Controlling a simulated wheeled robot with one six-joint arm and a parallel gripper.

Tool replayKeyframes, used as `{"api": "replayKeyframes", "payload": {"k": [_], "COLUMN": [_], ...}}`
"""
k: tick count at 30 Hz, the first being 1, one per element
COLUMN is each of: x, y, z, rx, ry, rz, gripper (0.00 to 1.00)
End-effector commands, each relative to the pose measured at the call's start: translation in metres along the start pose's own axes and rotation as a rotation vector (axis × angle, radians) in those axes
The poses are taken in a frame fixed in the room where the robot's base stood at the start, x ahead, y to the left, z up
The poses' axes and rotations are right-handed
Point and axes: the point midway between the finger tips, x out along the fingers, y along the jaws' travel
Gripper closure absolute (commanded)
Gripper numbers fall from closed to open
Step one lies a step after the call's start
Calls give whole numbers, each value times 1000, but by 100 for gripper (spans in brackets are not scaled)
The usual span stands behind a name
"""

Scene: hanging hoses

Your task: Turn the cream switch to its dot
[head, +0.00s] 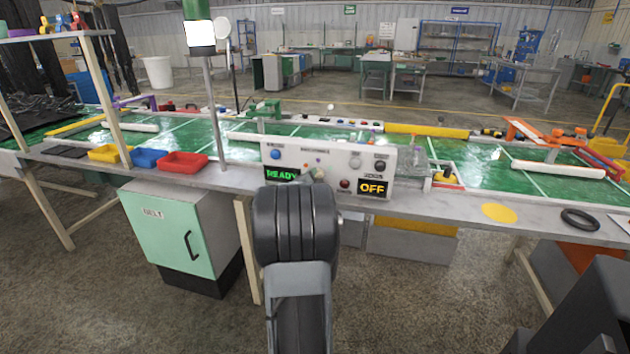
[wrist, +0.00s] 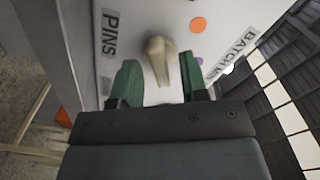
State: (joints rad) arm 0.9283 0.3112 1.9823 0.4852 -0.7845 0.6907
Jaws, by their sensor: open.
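The cream switch (wrist: 157,56) is a lever-shaped knob on a white panel face in the wrist view. Its handle points down the picture, toward my gripper. My gripper (wrist: 159,66) is open, with one green finger on each side of the switch and a gap to both. An orange dot (wrist: 198,24) is on the panel up and right of the switch. A small purple dot (wrist: 199,61) shows partly behind the right finger. In the head view the control panel (head: 330,151) stands on the bench, and my arm hides much of the switch area.
The panel has a green READY display (head: 282,174), an orange OFF display (head: 373,188), a red button (head: 345,184) and a dark knob (head: 380,166). PINS (wrist: 109,34) and BATCH labels flank the switch. Red (head: 183,163) and blue (head: 148,158) trays sit left on the bench.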

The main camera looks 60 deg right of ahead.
Motion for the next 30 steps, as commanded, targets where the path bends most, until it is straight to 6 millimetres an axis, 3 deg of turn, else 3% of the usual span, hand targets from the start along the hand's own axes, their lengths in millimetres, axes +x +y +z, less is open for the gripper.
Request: {"api": "replayKeyframes", "payload": {"k": [14,27,30], "x": [10,10,6], "y": [0,0,-1], "z": [0,0,1], "rx": [-1,-1,-1], "ry": [-1,-1,-2], "rz": [0,0,0], "gripper": [60,100,100]}}
